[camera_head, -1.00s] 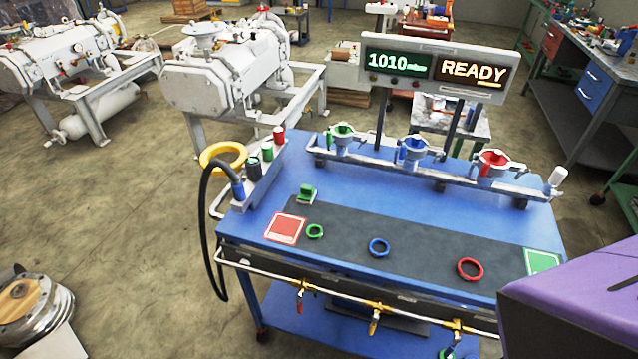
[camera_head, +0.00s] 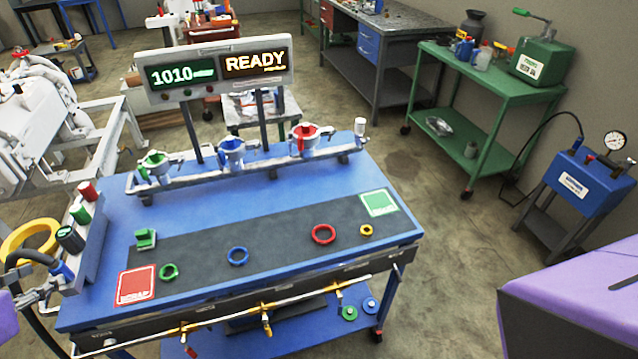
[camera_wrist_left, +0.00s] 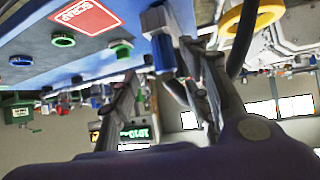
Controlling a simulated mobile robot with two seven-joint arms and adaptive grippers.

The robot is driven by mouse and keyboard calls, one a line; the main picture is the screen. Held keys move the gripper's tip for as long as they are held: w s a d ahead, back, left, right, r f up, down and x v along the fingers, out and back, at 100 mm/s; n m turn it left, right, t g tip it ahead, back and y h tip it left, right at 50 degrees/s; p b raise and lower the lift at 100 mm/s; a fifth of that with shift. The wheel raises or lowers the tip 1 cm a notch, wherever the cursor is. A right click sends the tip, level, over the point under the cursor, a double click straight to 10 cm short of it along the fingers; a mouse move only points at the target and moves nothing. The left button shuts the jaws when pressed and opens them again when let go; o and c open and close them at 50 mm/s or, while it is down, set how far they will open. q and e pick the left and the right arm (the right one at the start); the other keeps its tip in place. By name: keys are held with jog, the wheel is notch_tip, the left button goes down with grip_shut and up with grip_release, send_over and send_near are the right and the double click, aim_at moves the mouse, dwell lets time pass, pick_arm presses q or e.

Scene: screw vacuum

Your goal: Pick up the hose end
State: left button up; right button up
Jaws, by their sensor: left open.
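The hose end (camera_head: 62,272) is a blue cuff on a black hose (camera_head: 34,257). It sits at the grey holder block at the table's left end. In the left wrist view, a blue piece that looks like the hose end (camera_wrist_left: 163,54) shows between the spread fingers, beside the pale block. My left gripper (camera_head: 42,292) is open, with its fingers close beside the hose end. I cannot tell whether they touch it. My right gripper is out of view.
The blue table (camera_head: 290,180) holds a red scrap card (camera_head: 136,285), a green card (camera_head: 379,202) and several coloured rings. A yellow ring (camera_head: 14,252) hangs beside the holder. Green, blue and red clamps stand on a rail behind.

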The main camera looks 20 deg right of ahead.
aim_at(54, 273)
pick_arm(q)
jog(key=x, duration=0.5)
jog(key=shift+w+a, duration=0.15)
jog(key=shift+a, duration=0.1)
jog(key=shift+c, duration=0.5)
grip_shut()
